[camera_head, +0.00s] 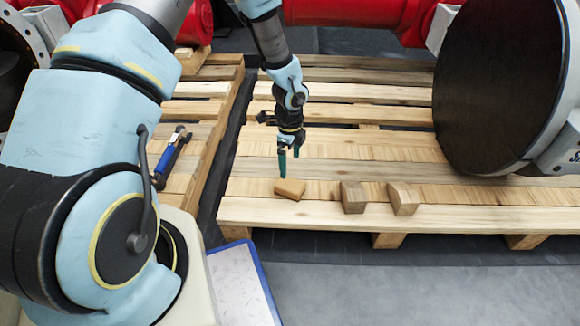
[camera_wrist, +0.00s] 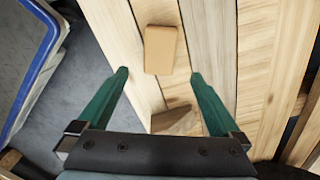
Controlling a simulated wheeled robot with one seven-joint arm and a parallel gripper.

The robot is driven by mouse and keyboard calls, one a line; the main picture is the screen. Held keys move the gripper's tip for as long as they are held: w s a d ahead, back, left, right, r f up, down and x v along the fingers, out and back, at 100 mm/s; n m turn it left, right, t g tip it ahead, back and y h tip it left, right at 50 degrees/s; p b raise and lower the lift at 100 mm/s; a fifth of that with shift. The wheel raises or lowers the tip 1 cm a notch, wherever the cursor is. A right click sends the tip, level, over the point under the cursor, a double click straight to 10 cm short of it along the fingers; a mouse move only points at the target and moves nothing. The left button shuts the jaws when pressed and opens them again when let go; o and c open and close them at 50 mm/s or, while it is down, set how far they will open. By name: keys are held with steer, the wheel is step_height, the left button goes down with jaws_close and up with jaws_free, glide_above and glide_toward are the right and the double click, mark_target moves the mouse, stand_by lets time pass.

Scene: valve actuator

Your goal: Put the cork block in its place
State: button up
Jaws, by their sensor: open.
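The cork block (camera_head: 290,189) looks like the smooth tan block lying on the front part of the pallet. It is the leftmost of three blocks in the head view. In the wrist view the tan block (camera_wrist: 161,50) lies just beyond the fingertips, roughly between their lines. My gripper (camera_head: 288,168) is open, pointing down just above and behind the block, with nothing held. In the wrist view its green fingers (camera_wrist: 158,75) are spread apart. I cannot tell which spot is the block's place.
Two wooden blocks, a middle one (camera_head: 354,197) and a right one (camera_head: 403,198), stand to the right. A large dark disc (camera_head: 500,85) rises at the right. A blue-handled tool (camera_head: 171,155) lies on the left pallet. A blue-rimmed tray (camera_head: 240,285) is at the front.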

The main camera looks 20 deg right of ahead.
steer(key=shift+r, duration=0.6)
steer(key=w+a+r+n, duration=0.4)
steer(key=a+r+n, duration=0.8)
steer(key=a+r, duration=0.35)
steer(key=s+a+r+n, duration=0.4)
steer(key=a+r+n, duration=0.1)
steer(key=a+n, duration=0.2)
steer(key=s+a+r+n+t, duration=0.1)
steer(key=s+a+r+n, duration=0.3)
steer(key=a+n, duration=0.3)
steer(key=shift+a+r+t, duration=0.3)
steer(key=shift+a+r, duration=0.05)
steer(key=shift+r, duration=0.5)
step_height(320, 180, up, 37)
steer(key=p, duration=3.6)
steer(key=shift+f+p, duration=0.2)
steer(key=shift+p, duration=0.15)
